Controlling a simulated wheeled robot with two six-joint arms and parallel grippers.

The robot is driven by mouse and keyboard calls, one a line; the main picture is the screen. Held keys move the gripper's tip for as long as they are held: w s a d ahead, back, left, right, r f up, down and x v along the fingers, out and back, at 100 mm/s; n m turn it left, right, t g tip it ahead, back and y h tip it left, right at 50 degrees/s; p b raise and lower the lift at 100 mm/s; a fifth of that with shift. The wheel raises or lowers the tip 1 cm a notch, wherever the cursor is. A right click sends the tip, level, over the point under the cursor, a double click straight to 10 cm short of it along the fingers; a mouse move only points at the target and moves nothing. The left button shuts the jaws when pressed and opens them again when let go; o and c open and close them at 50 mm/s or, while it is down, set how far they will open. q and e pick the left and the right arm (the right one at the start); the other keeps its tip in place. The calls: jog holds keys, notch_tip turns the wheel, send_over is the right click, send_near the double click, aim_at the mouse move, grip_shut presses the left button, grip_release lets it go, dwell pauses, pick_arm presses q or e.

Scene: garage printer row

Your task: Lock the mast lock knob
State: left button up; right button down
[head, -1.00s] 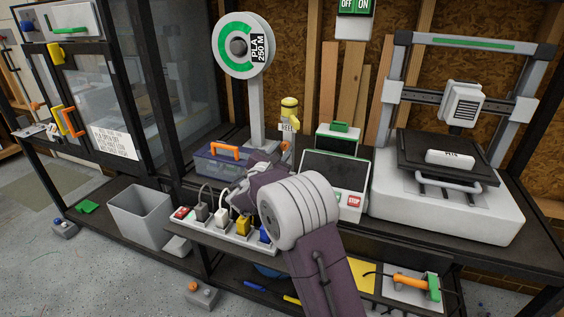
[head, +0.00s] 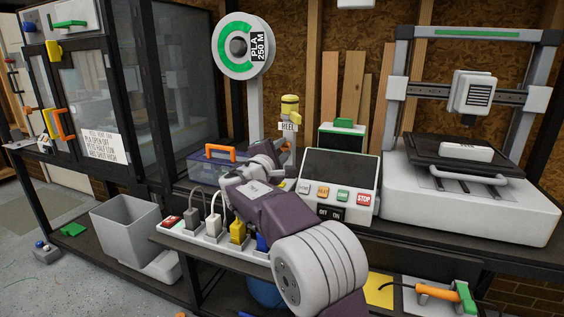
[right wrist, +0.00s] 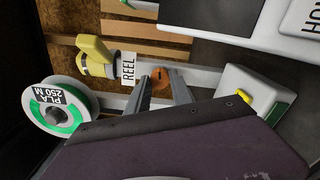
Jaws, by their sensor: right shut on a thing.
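The mast lock knob looks to be the small orange knob (right wrist: 160,82) just below the REEL label in the right wrist view. In the head view a bit of orange (head: 286,147) shows under that label, mostly hidden behind my gripper. My right gripper (head: 280,152) reaches up to it from the front. In the right wrist view its two fingers (right wrist: 162,88) are on either side of the knob and shut on it. The knob's exact turn angle cannot be told. My left gripper is not in view.
A yellow-topped post with the REEL label (head: 288,126) stands directly above the knob. The PLA spool (head: 243,46) is at its left. A control panel (head: 338,175) and a printer (head: 470,200) stand at right. A power strip (head: 222,238) with several plugs lies below my arm.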

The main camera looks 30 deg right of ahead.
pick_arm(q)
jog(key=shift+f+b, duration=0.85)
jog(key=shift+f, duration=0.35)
pick_arm(e)
jog(key=shift+f+m, duration=0.1)
jog(key=shift+m, duration=0.8)
jog(key=c, duration=1.1)
grip_release()
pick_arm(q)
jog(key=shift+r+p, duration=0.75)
pick_arm(e)
jog(key=v, duration=0.9)
